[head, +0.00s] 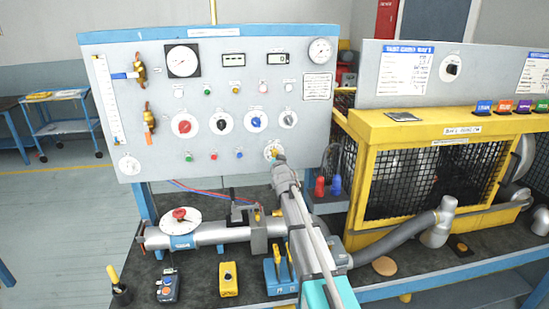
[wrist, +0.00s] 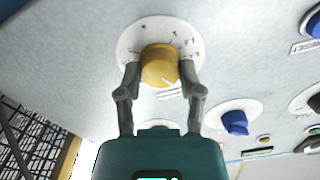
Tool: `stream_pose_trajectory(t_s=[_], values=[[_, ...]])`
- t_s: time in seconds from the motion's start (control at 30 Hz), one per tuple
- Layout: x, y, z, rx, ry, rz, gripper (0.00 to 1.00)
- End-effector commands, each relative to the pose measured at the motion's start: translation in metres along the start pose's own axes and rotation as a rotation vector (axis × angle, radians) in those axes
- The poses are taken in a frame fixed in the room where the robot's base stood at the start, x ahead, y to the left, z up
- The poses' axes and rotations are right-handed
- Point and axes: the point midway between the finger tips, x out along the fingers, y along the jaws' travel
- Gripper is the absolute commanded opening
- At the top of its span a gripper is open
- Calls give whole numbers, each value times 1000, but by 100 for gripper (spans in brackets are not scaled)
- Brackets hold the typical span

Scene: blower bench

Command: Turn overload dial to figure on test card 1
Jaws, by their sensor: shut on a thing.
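A yellow dial knob (wrist: 160,65) on a round white scale (wrist: 143,42) sits between my gripper's fingers in the wrist view. My gripper (wrist: 161,80) is shut on its two sides. The scale's marks are too small to read. In the head view the dial's scale (head: 270,147) is at the lower right of the grey panel (head: 220,175), and my gripper (head: 277,157) partly hides the knob. A white test card (head: 403,72) with a blue header is on the board to the right. Its figures are too blurred to read surely.
A blue knob (wrist: 235,121) is beside the dial in the wrist view. Several other knobs, including a red one (head: 184,126), and gauges cover the panel. A yellow mesh cage (head: 440,128) stands right of my arm. A pipe (head: 215,233) lies on the bench below.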

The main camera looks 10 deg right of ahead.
Motion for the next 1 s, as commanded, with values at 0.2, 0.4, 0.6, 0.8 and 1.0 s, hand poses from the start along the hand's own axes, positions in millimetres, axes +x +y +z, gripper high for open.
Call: stream_pose_trajectory(t_s=[0.2, 0.4, 0.6, 0.8, 1.0], values=[[0, 0, 0, -1, 1, -1, 82], [0, 0, 0, -1, 0, 0, 83], [0, 0, 0, -1, 0, 0, 83], [-8, 0, 0, -1, 0, 0, 83], [-30, 0, 0, -2, 0, 0, 83]])
